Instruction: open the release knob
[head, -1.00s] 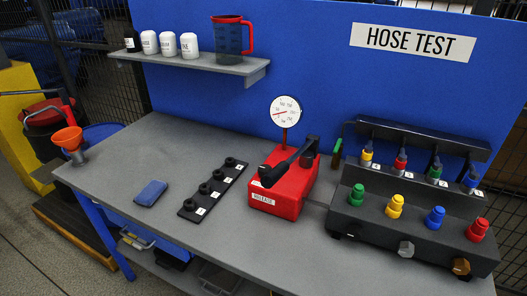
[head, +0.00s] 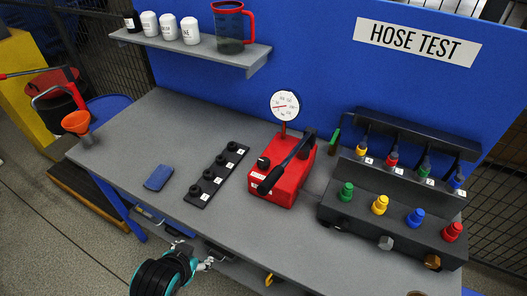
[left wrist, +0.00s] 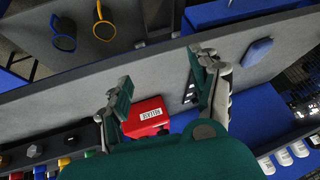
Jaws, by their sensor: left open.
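A red box (head: 283,180) with a white label stands on the grey bench, carrying a black knob (head: 263,162) on its top left and a long black lever (head: 287,163). A round gauge (head: 285,105) rises behind it. My left gripper (head: 194,256) is at the bench's front edge, in front and left of the box, open and apart from it. In the left wrist view, the open fingers (left wrist: 164,92) spread with the red box (left wrist: 150,108), label readable as RELEASE, beyond them; the knob cannot be made out there. My right gripper is out of view.
A black strip with several black fittings (head: 218,174) lies left of the box, then a blue block (head: 159,177). A black fixture (head: 392,210) with coloured knobs stands right. A shelf (head: 206,46) holds a jug (head: 230,28). The bench front is clear.

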